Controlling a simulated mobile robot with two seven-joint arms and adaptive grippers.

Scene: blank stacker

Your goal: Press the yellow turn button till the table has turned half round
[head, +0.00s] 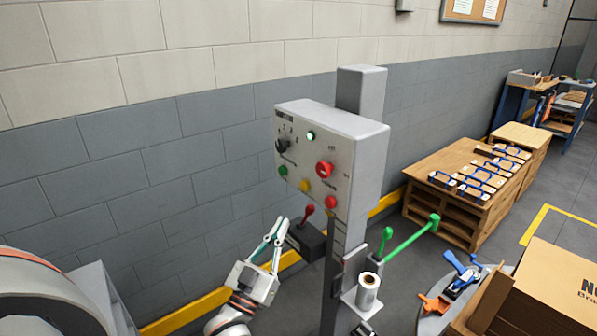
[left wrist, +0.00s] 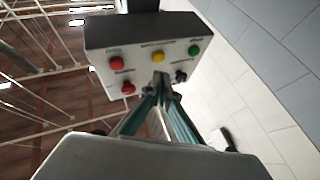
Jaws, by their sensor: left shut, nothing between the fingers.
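The yellow button (head: 304,185) sits in the bottom row of the grey control box (head: 355,150), between a green button (head: 283,171) and a red one (head: 330,202). The yellow button also shows in the left wrist view (left wrist: 158,57), uncovered. My left gripper (head: 282,221) is shut and empty, below and left of the yellow button in the head view. Its fingertips (left wrist: 160,79) overlap the panel beside the yellow button in the left wrist view; a gap shows in the head view. A grey surface with clamps (head: 455,280) shows partly at bottom right; I cannot tell how it is turned. My right gripper is out of view.
The panel also has a larger red button (head: 325,168), a black knob (head: 283,146) and a lit green lamp (head: 310,135). A red-knobbed lever (head: 307,213) stands close to my left fingers. A green bar (head: 410,240) and a cardboard box (head: 550,290) are at right.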

